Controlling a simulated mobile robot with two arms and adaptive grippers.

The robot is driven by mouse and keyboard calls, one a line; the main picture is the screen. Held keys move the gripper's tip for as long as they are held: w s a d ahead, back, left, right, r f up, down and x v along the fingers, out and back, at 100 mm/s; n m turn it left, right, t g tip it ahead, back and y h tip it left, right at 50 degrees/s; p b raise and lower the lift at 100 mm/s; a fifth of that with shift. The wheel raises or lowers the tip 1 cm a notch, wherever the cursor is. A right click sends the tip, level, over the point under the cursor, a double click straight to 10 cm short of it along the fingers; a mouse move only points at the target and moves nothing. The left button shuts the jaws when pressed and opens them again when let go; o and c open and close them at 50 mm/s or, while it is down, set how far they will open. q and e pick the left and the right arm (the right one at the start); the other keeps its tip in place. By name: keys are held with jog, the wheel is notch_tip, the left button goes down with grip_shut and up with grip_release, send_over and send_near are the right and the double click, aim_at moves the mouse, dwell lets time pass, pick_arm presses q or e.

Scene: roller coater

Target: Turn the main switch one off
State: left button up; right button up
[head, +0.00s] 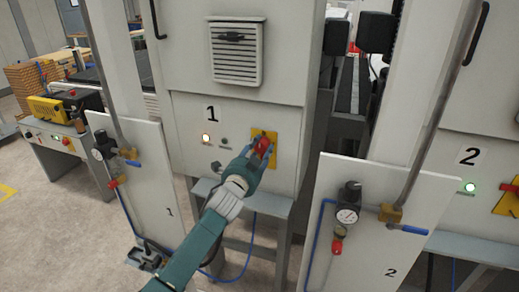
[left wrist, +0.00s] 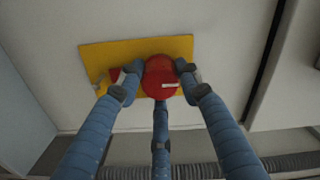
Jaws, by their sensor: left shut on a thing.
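The main switch one is a red rotary knob (head: 263,145) on a yellow plate (head: 270,134), on the front of the cabinet marked 1 (head: 180,125). In the left wrist view the red knob (left wrist: 160,79) sits in front of the yellow plate (left wrist: 97,55), with a pale mark on its face. My left gripper (head: 260,151) reaches the knob, and its blue fingers (left wrist: 157,78) are closed around it from both sides, with a third finger below. The knob is partly hidden by the fingers. My right gripper does not show.
A vent (head: 236,52) is above. A panel marked 2 with a gauge (head: 347,214) stands at right front; another panel with a gauge (head: 98,155) stands at left.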

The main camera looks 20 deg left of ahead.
pick_arm(q)
jog(key=shift+d+f, duration=0.15)
jog(key=o, duration=1.1)
jog(key=shift+o, duration=0.2)
jog(key=shift+s, duration=0.55)
jog(key=s, duration=1.1)
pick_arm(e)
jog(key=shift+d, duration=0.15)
